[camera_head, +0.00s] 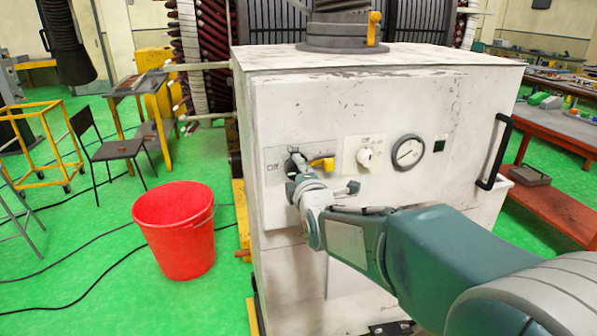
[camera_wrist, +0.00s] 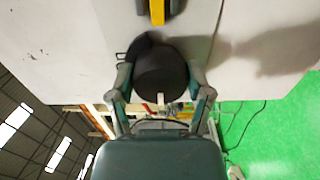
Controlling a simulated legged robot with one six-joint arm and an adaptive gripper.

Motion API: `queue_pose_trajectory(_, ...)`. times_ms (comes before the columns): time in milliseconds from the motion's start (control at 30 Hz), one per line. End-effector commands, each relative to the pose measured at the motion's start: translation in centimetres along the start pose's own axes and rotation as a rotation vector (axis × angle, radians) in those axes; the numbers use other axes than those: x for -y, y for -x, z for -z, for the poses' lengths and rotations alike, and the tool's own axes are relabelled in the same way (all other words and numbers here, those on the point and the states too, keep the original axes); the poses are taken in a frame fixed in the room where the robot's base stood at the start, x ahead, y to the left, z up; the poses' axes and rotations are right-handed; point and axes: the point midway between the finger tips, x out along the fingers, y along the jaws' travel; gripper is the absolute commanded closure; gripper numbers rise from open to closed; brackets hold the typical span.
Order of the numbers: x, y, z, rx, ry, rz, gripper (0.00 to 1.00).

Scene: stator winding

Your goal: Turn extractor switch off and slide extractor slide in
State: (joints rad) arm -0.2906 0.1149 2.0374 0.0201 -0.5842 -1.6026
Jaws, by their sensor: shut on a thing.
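The extractor switch is on the white cabinet's front panel, with a dark round knob (camera_head: 294,161) and a yellow lever (camera_head: 322,163) to its right. An "Off" label is left of the knob. In the wrist view the dark knob (camera_wrist: 160,70) sits between my fingers, with a yellow part (camera_wrist: 157,12) above it. My gripper (camera_head: 298,180) reaches the panel from below and is shut on the knob; it also shows in the wrist view (camera_wrist: 161,82). The extractor slide seems to be the yellow tab (camera_head: 374,28) standing out at the grey duct base on top of the cabinet.
The white cabinet (camera_head: 380,105) also carries a small white knob (camera_head: 366,156), a round gauge (camera_head: 408,152) and a black handle (camera_head: 494,152). A red bucket (camera_head: 175,235) stands on the green floor to the left, near a chair (camera_head: 118,150). A red-brown workbench (camera_head: 560,128) is at right.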

Motion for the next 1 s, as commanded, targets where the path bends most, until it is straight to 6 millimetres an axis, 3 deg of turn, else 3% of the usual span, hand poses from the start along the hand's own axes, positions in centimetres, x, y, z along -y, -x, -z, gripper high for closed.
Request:
queue_pose_trajectory(167, 0.4, 0.0, 0.2, -0.004, 0.004, 0.010, 0.82)
queue_pose_trajectory(200, 0.4, 0.0, 0.2, -0.004, 0.004, 0.010, 0.26)
queue_pose_trajectory(267, 0.4, 0.0, 0.2, -0.004, 0.003, 0.010, 0.00)
queue_pose_trajectory(767, 0.1, 0.4, 0.0, -0.001, 0.000, 0.003, 0.00)
queue_pose_trajectory(1000, 0.1, 4.0, 0.1, -0.002, 0.001, 0.002, 0.00)
